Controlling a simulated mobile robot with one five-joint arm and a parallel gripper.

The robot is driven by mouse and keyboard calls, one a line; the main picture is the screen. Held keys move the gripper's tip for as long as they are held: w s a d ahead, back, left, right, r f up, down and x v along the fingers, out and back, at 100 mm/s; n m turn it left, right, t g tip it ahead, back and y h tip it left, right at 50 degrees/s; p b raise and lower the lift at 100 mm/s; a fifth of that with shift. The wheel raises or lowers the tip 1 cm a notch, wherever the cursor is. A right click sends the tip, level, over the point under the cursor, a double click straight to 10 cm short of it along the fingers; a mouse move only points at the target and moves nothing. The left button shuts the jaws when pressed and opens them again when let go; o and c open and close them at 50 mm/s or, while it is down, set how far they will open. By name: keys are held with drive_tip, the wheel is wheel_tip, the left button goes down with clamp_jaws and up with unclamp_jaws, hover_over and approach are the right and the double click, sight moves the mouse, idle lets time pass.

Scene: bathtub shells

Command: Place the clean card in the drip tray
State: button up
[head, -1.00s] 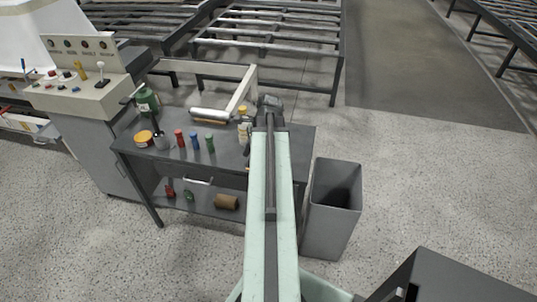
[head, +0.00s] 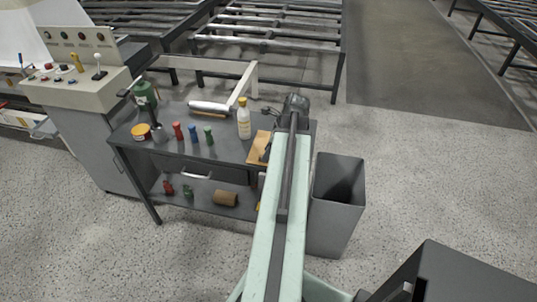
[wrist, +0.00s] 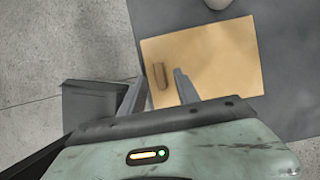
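My gripper (head: 296,106) is over the right end of the dark workbench in the head view. In the wrist view my gripper (wrist: 158,76) has its two fingers apart. A small brown block-like piece (wrist: 158,74) shows between them, with gaps on both sides, over the left edge of a flat tan board (wrist: 215,60). I cannot tell whether the block or the board is the clean card. The tan board also shows in the head view (head: 258,148), partly hidden by my arm. I cannot pick out a drip tray for certain.
The workbench (head: 225,150) also holds a yellow-capped bottle (head: 243,120), several small coloured bottles (head: 193,133), an orange-lidded tub (head: 141,132) and a white roller (head: 209,107). A grey bin (head: 335,205) stands right of it. A brown roll (head: 226,198) lies on the lower shelf.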

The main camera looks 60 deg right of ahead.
drive_tip(key=b+x, duration=0.1)
drive_tip(key=x, duration=0.1)
drive_tip(key=shift+f, duration=0.3)
drive_tip(key=shift+r, duration=0.2)
clamp_jaws()
drive_tip(key=shift+r, duration=0.1)
